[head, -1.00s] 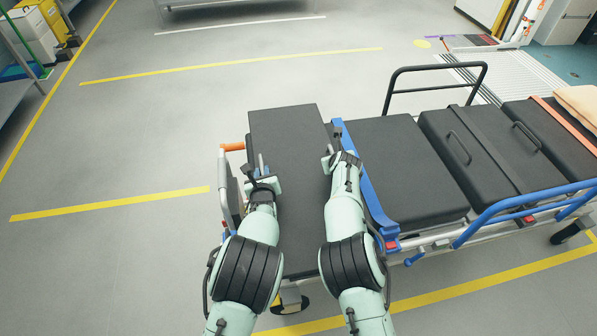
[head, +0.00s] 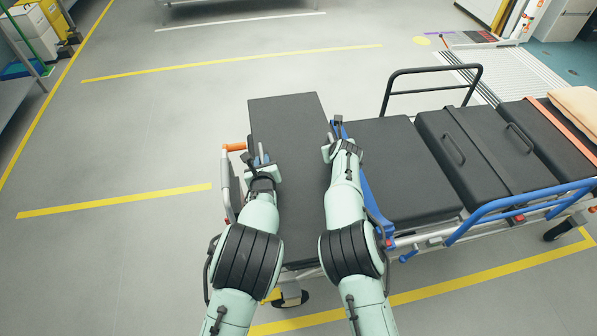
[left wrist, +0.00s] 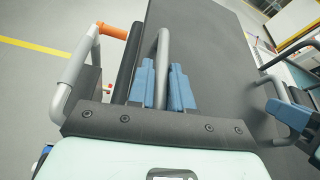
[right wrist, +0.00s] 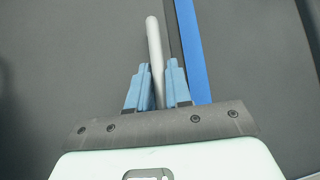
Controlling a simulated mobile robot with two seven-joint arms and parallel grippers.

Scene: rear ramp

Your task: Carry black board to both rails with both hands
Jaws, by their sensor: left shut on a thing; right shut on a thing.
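The black board (head: 287,118) is a long flat panel over the left end of the stretcher, between my two hands. My left gripper (head: 262,160) is shut on a grey bar handle (left wrist: 163,65) at the board's left edge. My right gripper (head: 333,142) is shut on a similar handle (right wrist: 154,45) at its right edge. A blue rail (head: 373,190) runs close along the board's right side. A grey rail (head: 227,185) with an orange end (head: 235,147) stands at its left. My arms cover parts of the board and both rails; whether the board touches them I cannot tell.
The stretcher's black padded sections (head: 395,165) extend right, with a black hoop rail (head: 435,72) behind and a blue side rail (head: 520,208) in front. An orange strap (head: 565,127) and a beige blanket (head: 577,104) lie at the right. Open grey floor lies left and behind.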

